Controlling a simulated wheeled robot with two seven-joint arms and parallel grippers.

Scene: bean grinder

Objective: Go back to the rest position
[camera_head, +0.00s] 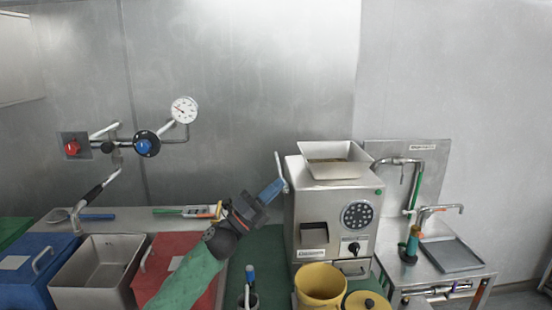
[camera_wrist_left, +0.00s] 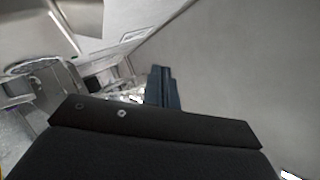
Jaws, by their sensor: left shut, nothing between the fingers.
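My left gripper (camera_head: 272,190) reaches in from below on the green-sleeved arm. Its blue fingers are shut, with nothing between them. Their tips are close beside a pale lever (camera_head: 281,168) at the left side of the metal grinder (camera_head: 299,192); whether they touch it I cannot tell. In the left wrist view the blue fingers (camera_wrist_left: 163,88) lie together past the black gripper body. My right gripper is in neither view.
A yellow bucket (camera_head: 321,286) stands before the grinder, with its yellow lid (camera_head: 368,302) beside it. Blue (camera_head: 38,272) and red (camera_head: 170,255) lidded bins and an open metal bin (camera_head: 72,272) stand at left. Wall pipes carry a gauge (camera_head: 184,110). A sink (camera_head: 452,254) is at right.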

